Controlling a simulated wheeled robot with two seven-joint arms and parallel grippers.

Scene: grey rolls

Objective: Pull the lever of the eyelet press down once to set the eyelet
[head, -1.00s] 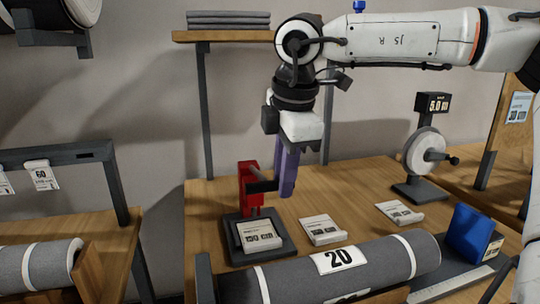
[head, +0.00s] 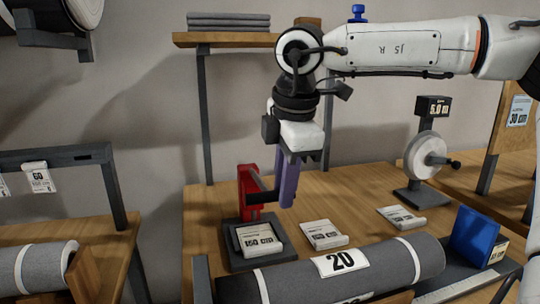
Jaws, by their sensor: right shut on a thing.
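The red eyelet press (head: 246,186) stands upright on its dark base (head: 233,262) near the back left of the wooden table. Its dark lever (head: 262,197) sticks out to the right from the red body. My right gripper (head: 288,200) comes down from above with long purple fingers, shut on the lever's outer end. The fingers hide that end of the lever. A printed tag (head: 258,239) lies on the press base, under the lever side. The eyelet itself is too small to make out. My left gripper is out of view.
More tags (head: 323,235) (head: 401,218) lie right of the press. A grey roll (head: 385,265) labelled 20 lies along the front. A blue block (head: 473,236) and a dial stand (head: 428,160) are to the right. A shelf (head: 228,40) hangs behind my arm.

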